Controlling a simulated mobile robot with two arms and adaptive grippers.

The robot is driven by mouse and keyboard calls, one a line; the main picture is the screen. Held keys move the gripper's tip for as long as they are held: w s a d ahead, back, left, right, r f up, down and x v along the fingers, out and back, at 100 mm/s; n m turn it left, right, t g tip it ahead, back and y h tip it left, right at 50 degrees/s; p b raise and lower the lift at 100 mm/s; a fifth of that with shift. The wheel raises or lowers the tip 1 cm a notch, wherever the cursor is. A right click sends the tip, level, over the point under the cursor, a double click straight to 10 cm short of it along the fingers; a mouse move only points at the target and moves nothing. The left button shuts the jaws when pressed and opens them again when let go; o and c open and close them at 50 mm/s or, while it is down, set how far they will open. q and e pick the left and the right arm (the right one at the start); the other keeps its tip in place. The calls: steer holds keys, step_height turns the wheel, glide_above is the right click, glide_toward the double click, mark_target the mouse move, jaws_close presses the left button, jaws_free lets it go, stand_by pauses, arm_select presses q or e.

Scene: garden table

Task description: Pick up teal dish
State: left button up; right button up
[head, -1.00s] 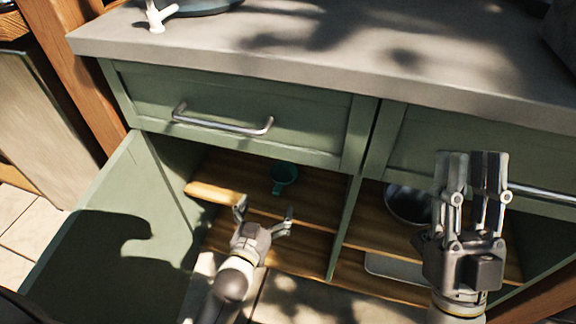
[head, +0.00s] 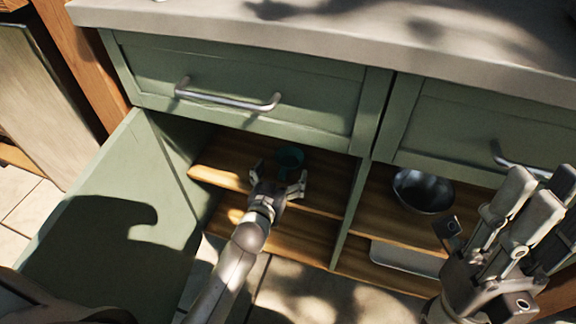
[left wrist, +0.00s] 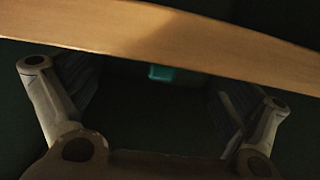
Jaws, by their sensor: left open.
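The teal dish (head: 289,156) sits on the upper wooden shelf of the left cabinet, in shade under the drawer. In the left wrist view, only a small teal patch of it (left wrist: 161,73) shows, just below the shelf edge and between my left fingers. My left gripper (head: 281,171) is open and empty, at the front of the shelf. Its fingers lie on either side of the dish's near side; I cannot tell whether they touch it. My right gripper (head: 535,195) is at the lower right, away from the dish; its jaw opening is unclear.
The wooden shelf edge (left wrist: 160,35) crosses the left wrist view above the fingers. The open green door (head: 110,215) stands left of my left arm. A divider (head: 350,215) is on the right, with a dark bowl (head: 423,191) beyond it. The drawer handle (head: 230,101) sticks out above.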

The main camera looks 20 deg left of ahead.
mark_target(286, 165)
arm_select(q)
steer(key=shift+w+d+f+b, duration=0.15)
steer(key=shift+w+b, duration=0.15)
steer(key=shift+w, duration=0.65)
steer(key=shift+w+a+f+b, duration=0.1)
steer(key=shift+w+b, duration=0.2)
steer(key=shift+w, duration=0.6)
steer(key=shift+c, duration=0.5)
steer(key=c, duration=1.2)
